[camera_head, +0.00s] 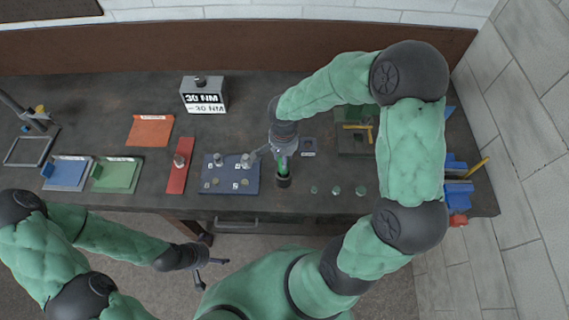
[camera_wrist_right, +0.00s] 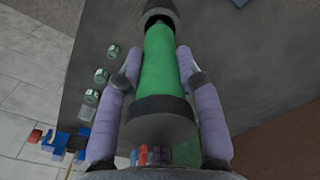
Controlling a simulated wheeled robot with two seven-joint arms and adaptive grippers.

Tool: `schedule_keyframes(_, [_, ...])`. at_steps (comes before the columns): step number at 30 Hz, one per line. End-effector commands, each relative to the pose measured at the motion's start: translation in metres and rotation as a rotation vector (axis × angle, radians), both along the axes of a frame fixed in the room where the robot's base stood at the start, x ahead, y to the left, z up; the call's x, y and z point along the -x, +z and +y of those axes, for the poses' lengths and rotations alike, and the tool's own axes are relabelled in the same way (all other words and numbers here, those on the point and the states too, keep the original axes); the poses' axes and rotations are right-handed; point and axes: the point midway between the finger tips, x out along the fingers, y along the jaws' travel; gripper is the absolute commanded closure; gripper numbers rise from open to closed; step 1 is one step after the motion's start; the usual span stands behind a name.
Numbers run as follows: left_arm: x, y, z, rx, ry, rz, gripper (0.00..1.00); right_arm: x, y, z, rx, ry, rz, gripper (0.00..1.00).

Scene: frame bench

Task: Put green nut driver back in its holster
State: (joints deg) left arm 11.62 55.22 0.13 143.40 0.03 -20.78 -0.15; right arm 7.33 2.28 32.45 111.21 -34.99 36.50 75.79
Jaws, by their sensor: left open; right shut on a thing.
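The green nut driver (camera_wrist_right: 160,62) is upright between the fingers of my right gripper (camera_wrist_right: 158,80), with its dark end cap nearest the wrist camera. In the head view my right gripper (camera_head: 282,158) is shut on the driver (camera_head: 283,168), pointing down over the bench. The dark round holster (camera_head: 283,182) is directly below it. The driver's lower end meets the holster's opening; how deep it sits inside is hidden. The holster's dark rim also shows in the wrist view (camera_wrist_right: 158,7). My left gripper (camera_head: 206,272) is open and empty, in front of the bench.
A blue board (camera_head: 230,187) with metal parts lies left of the holster, beside a red strip (camera_head: 180,170). Several small green-topped pieces (camera_head: 336,190) stand to its right. Blue bins (camera_head: 458,190) are at the right edge.

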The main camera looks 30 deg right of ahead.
Motion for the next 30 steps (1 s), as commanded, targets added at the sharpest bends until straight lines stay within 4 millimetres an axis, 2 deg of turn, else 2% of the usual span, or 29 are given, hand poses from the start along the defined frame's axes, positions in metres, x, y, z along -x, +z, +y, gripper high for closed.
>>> schedule_keyframes(10, [0.0,-0.002,0.0,0.0,0.0,0.001,0.0,-0.001,-0.035,0.0,-0.001,0.0,-0.001,1.0])
schedule_keyframes(23, [0.0,-0.006,0.0,0.0,0.0,0.001,0.0,-0.001,-0.04,0.0,0.0,0.0,-0.004,1.0])
schedule_keyframes(24, [0.0,-0.007,0.0,0.0,0.0,0.001,0.0,0.0,-0.041,0.0,0.0,0.001,-0.002,0.61])
schedule_keyframes(26, [0.0,-0.006,0.0,0.0,0.0,0.001,0.0,0.0,-0.04,0.0,0.0,0.001,-0.002,0.44])
schedule_keyframes(27, [0.0,-0.006,0.0,0.0,0.0,0.001,0.0,0.0,-0.04,0.0,0.0,0.001,-0.001,0.41])
schedule_keyframes(30, [0.0,-0.006,0.0,0.0,0.0,0.001,0.0,0.0,-0.04,0.0,0.0,0.001,-0.001,0.41])
